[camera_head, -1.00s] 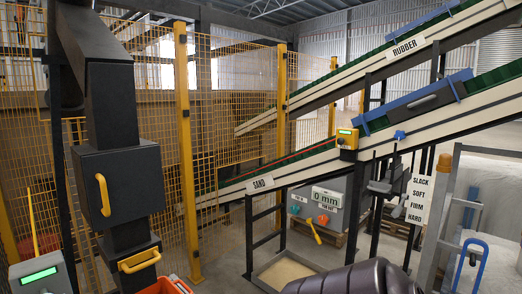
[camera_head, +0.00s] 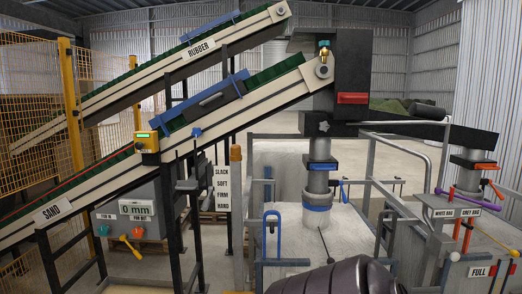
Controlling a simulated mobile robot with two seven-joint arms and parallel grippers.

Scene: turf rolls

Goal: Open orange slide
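An orange slide plate (camera_head: 484,166) sits across a short grey pipe at the right, under the end of a dark sloping chute (camera_head: 425,127). Orange levers (camera_head: 494,189) stick out close beside it. Whether the plate is open or shut I cannot tell. A similar blue slide plate (camera_head: 322,166) crosses another grey pipe nearer the middle. Neither of my grippers is in view. Only a dark rounded part of mine shows at the bottom edge, well apart from the orange slide.
Two sloping conveyors, labelled RUBBER (camera_head: 198,48) and SAND (camera_head: 53,211), fill the left. A dark hopper box (camera_head: 352,75) with a red handle stands in the middle. Grey rails (camera_head: 395,205) and a blue hooped handle (camera_head: 272,222) stand in front of the pipes. A FULL sign (camera_head: 480,271) is lower right.

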